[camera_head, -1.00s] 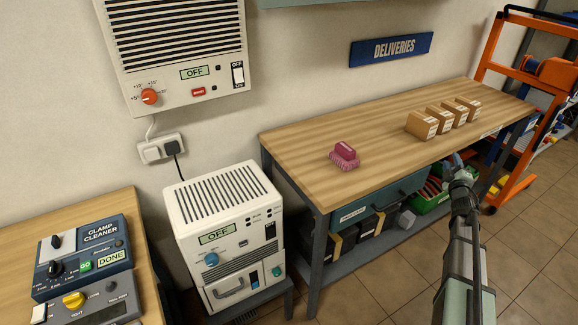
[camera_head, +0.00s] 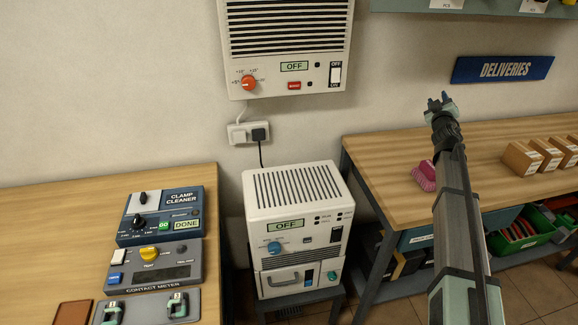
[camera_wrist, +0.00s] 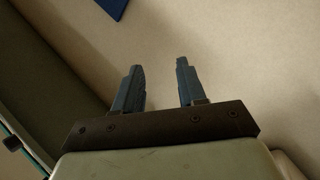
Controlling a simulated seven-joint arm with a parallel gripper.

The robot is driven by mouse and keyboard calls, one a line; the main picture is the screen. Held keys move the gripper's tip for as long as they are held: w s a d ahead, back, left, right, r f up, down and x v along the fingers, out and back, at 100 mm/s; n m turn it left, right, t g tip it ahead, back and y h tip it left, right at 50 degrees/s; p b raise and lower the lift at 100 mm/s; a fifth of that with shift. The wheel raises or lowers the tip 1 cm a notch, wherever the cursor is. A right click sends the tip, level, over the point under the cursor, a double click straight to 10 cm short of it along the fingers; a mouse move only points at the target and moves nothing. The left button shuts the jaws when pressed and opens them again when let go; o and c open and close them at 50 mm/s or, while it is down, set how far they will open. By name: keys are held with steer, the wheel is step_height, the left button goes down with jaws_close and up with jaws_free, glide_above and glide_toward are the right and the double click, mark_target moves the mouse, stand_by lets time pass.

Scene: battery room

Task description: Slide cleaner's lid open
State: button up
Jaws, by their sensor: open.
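The clamp cleaner (camera_head: 160,216) is a dark blue box on the wooden table at the left. Its front panel has dials, a green GO button (camera_head: 164,226) and a display reading DONE (camera_head: 186,224). I cannot make out whether its lid is open or shut. My gripper (camera_head: 440,98) is raised near the wall, far to the right of the cleaner and above the deliveries bench. In the wrist view my gripper (camera_wrist: 160,82) has its two fingers apart with nothing between them, facing the bare wall.
A contact meter (camera_head: 150,268) sits in front of the cleaner, with two green clamps on a grey plate (camera_head: 140,310) nearer still. A white machine (camera_head: 292,206) stands between the table and the deliveries bench (camera_head: 395,165). A pink brush (camera_head: 424,176) and small boxes lie on that bench.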

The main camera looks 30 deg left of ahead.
steer(key=s+a+f+g+h, duration=0.1)
steer(key=s+a+f, duration=0.15)
steer(key=a, duration=0.55)
steer(key=s+a+f+h, duration=0.1)
steer(key=s+a, duration=0.3)
steer(key=a, duration=0.4)
steer(key=s+a+f+g+h, duration=0.15)
steer(key=s+a, duration=0.25)
steer(key=a, duration=0.5)
steer(key=s+a+f+m+g+h, duration=0.1)
steer(key=s+a+f+m+g, duration=0.15)
steer(key=s+a, duration=0.8)
steer(key=s+a+f+m+g+h, duration=0.1)
steer(key=s+a+f+g, duration=0.15)
steer(key=s+a, duration=0.75)
step_height(320, 180, up, 4)
steer(key=g, duration=1.1)
glide_above(142, 195)
steer(key=shift+h, duration=0.25)
step_height(142, 195, down, 14)
steer(key=shift+r, duration=0.2)
jaws_close()
